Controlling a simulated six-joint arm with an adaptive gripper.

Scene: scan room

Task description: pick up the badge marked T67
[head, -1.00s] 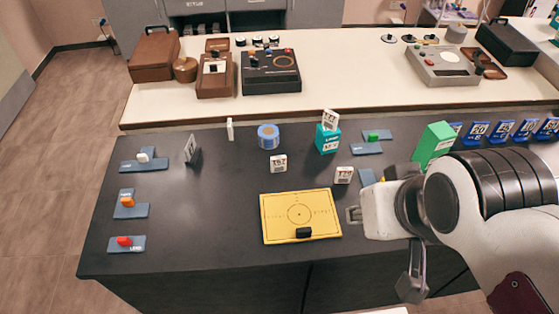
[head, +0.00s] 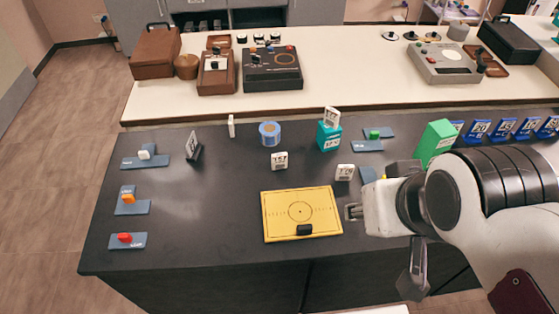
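Several small white badges with dark print are on the dark table. One badge (head: 279,161) stands mid-table and seems to read T57 or T67. A second badge (head: 345,173) stands to its right, its number unclear. A third badge (head: 331,117) sits upright on a teal box (head: 328,137). A fourth badge (head: 192,141) leans in a black holder at the left, and a thin white piece (head: 231,126) is seen edge-on. My gripper (head: 352,212) is at the right edge of the yellow mat, apart from the badges. Its finger opening is not clear.
The yellow mat (head: 283,219) carries a small black block (head: 304,230). A blue tape roll (head: 269,134) and a green box (head: 436,141) stand on the table. Blue plates with coloured blocks line the left side. Blue number cards (head: 503,129) stand at the right.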

